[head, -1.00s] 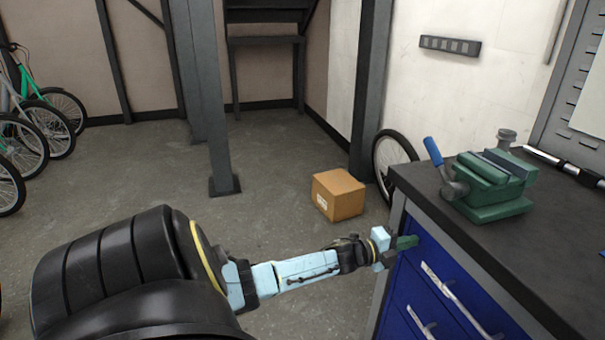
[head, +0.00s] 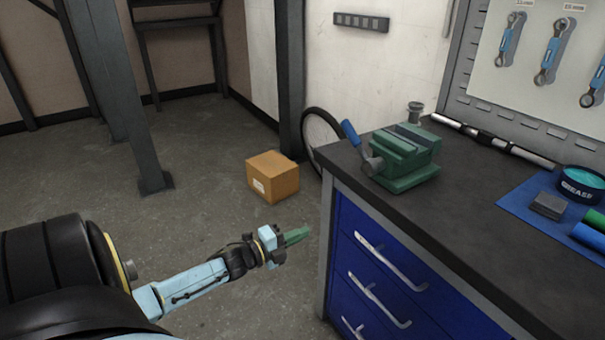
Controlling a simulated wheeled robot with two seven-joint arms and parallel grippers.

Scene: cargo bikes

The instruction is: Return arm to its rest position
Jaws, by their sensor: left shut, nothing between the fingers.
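My left arm comes in from the lower left, black at the shoulder and light blue along the forearm. My left gripper (head: 296,236) has green fingers that are shut with nothing between them. It is in the air to the left of the blue drawer cabinet (head: 345,222), apart from it, and lower than the bench top. My right gripper is not in view.
A dark workbench (head: 455,215) stands on the right with a green vise (head: 402,160). A blue mat (head: 520,207) there holds a grease tin (head: 582,184). A cardboard box (head: 273,178) and a wheel (head: 318,140) are on the floor behind.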

